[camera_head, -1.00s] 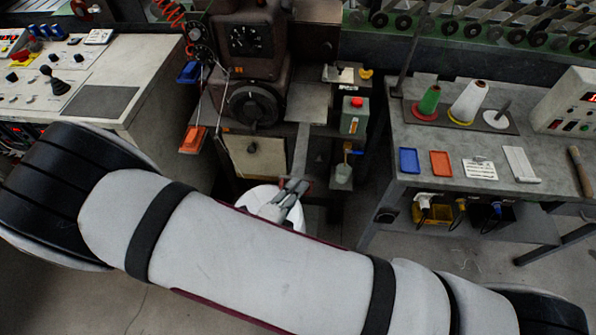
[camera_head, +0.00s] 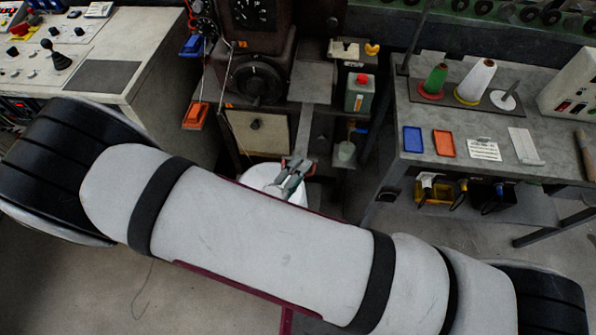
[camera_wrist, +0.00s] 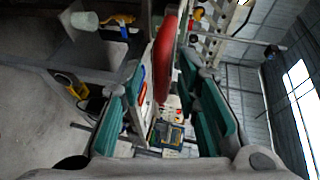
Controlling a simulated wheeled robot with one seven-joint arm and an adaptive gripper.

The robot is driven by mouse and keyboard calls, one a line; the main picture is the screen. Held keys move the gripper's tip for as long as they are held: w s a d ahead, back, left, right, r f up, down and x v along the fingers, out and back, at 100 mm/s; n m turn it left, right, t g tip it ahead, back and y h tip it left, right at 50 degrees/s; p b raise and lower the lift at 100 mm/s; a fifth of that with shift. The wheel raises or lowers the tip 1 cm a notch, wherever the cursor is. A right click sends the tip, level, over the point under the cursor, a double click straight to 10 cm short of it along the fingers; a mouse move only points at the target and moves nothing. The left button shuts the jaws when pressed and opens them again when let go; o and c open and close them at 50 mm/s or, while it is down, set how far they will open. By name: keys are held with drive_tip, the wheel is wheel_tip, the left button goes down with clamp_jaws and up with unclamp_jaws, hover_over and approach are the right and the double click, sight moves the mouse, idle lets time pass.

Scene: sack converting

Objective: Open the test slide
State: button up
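My gripper (camera_head: 293,180) is in front of the dark machine, just past my own arm, which hides part of it. It is close to the lower end of a narrow grey metal strip (camera_head: 318,130) on the machine; I cannot tell whether they touch. In the wrist view, the two teal finger pads of my gripper (camera_wrist: 167,112) stand wide apart. A red rounded thing (camera_wrist: 167,58) shows between them toward the top; I cannot tell whether it is near the fingers or what it belongs to. No part is clearly recognisable as the test slide.
A control desk (camera_head: 155,60) is at left. A grey workbench (camera_head: 465,125) at right bears thread cones, a blue tray (camera_head: 412,140) and an orange tray (camera_head: 444,144).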

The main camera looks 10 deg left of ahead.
drive_tip(key=v, duration=1.2)
drive_tip(key=w+d+r+m+g+h, duration=0.1)
drive_tip(key=w+d+r+m+g, duration=0.3)
drive_tip(key=d+r+m+g, duration=0.45)
drive_tip(key=w+d+r+m+g+h, duration=0.1)
drive_tip(key=w+d+r+m+g, duration=0.25)
drive_tip(key=d+r+m, duration=0.8)
drive_tip(key=s+d+r+m+t+y, duration=0.1)
drive_tip(key=d+r+m+y, duration=0.1)
drive_tip(key=m, duration=0.8)
drive_tip(key=s+d+r+m+t+y+b, duration=0.1)
drive_tip(key=d+r+m+y, duration=0.2)
drive_tip(key=r+m, duration=0.4)
drive_tip(key=s+d+r+m+t+y, duration=0.1)
drive_tip(key=r+m, duration=0.4)
drive_tip(key=m, duration=0.8)
drive_tip(key=shift+s+d+y+b, duration=0.35)
drive_tip(key=shift+s+d+y, duration=0.2)
drive_tip(key=shift+d+y, duration=0.6)
drive_tip(key=shift+a, duration=0.15)
